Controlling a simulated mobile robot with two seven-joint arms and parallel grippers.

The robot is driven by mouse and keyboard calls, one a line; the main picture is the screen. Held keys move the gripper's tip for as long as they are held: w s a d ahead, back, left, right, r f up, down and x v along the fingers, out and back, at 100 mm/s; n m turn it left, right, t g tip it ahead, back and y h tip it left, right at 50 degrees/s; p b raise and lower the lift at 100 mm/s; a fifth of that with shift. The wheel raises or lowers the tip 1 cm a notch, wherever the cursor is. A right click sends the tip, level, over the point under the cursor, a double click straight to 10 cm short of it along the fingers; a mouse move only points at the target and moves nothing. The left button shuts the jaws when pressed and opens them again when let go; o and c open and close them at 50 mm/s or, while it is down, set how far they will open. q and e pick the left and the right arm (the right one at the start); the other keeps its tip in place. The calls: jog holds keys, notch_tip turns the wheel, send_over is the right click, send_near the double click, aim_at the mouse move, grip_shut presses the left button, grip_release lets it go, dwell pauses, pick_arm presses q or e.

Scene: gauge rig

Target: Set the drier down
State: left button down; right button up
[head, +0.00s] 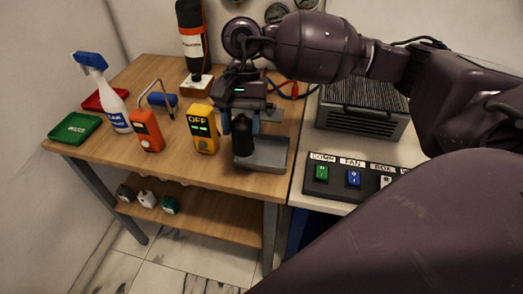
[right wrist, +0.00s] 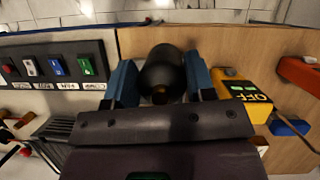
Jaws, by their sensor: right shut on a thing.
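The drier (head: 243,137), a dark black rounded cylinder, is held upright between the blue fingers of my right gripper (head: 241,124). In the right wrist view the drier (right wrist: 162,72) sits between the two blue fingers, which are shut on it, with a brownish tip showing. It hangs over the left part of a shallow grey tray (head: 273,155) at the front right of the wooden table. I cannot tell whether its bottom touches the tray. My left gripper is not in view.
A yellow meter reading OFF (head: 203,130) stands close left of the drier. Beyond it are an orange device (head: 147,131), a spray bottle (head: 116,110) and a green tray (head: 74,128). A switch panel (head: 338,178) and a grey ribbed unit (head: 362,112) are to the right.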

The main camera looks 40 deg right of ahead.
jog(key=w+d+r+m+t+p, duration=0.4)
jog(key=d+r+m+t, duration=0.5)
jog(key=m, duration=1)
jog(key=f, duration=0.6)
jog(key=f+g+b, duration=0.1)
jog(key=f, duration=0.5)
jog(key=w+f+g+b, duration=0.1)
jog(key=f, duration=0.6)
jog(key=shift+a, duration=0.3)
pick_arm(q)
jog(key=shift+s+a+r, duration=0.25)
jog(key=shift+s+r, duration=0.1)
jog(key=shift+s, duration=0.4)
pick_arm(e)
jog(key=shift+f, duration=0.1)
jog(key=shift+f, duration=0.15)
jog(key=o, duration=1)
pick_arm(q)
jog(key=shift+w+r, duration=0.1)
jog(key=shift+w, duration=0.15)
pick_arm(e)
jog(key=shift+o, duration=0.2)
